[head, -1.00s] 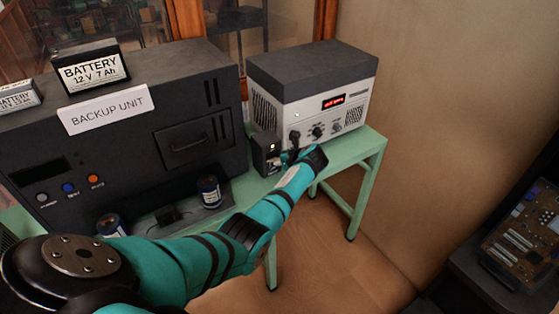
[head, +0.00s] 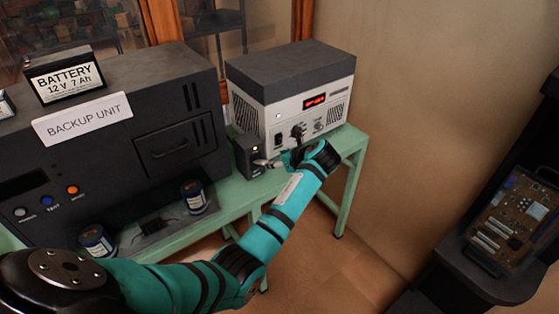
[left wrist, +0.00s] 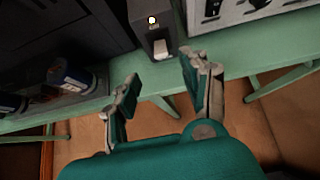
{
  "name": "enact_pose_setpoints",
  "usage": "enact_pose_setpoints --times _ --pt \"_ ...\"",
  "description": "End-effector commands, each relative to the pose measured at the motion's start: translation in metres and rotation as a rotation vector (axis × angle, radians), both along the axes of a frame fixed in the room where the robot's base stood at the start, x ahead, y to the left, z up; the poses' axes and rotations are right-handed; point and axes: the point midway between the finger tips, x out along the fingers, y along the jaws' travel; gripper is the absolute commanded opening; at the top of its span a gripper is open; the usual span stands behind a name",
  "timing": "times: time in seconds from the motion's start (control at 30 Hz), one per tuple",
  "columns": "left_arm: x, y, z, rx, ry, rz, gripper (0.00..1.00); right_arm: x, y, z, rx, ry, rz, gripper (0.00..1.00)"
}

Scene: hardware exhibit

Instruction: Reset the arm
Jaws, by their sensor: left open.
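My left arm comes in from the left in teal and black. My left gripper (head: 278,160) is open and empty, just in front of the small black box with a lit lamp (head: 248,156). In the left wrist view, the two fingers of the gripper (left wrist: 162,82) are spread apart below the small black box (left wrist: 155,28), whose light looks whitish. A pale tab sticks out at the box's lower front. I cannot tell in the head view whether a finger touches the box. My right gripper is in no view.
The green table (head: 350,150) carries the black backup unit (head: 120,150), a battery (head: 65,80), blue cylinders (head: 194,196) and a white instrument (head: 300,105) with a red display. A circuit board (head: 515,220) lies on a dark stand at right. Floor between is clear.

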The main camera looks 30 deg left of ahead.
Motion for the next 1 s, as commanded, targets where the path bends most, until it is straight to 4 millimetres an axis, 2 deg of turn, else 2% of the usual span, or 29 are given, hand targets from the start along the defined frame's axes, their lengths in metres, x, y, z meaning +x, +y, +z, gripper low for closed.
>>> enact_pose_setpoints --times 0.57,0.67,0.77,0.87,0.9,1.0 --pt "-0.001 -0.003 0.002 0.000 -0.001 -0.001 0.46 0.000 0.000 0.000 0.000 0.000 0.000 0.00" --pt "-0.003 -0.004 -0.011 -0.014 -0.006 0.001 0.46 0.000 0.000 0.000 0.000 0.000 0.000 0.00" --pt "-0.009 -0.010 -0.051 -0.065 -0.031 0.007 0.46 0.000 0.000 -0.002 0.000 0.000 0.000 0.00" --pt "-0.025 -0.022 -0.115 -0.160 -0.075 0.031 0.46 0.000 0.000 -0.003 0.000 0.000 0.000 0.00" --pt "-0.035 -0.027 -0.144 -0.209 -0.096 0.051 0.46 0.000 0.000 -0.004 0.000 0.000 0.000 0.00" --pt "-0.066 -0.042 -0.213 -0.340 -0.147 0.119 0.46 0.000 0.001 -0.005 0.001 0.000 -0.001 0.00"
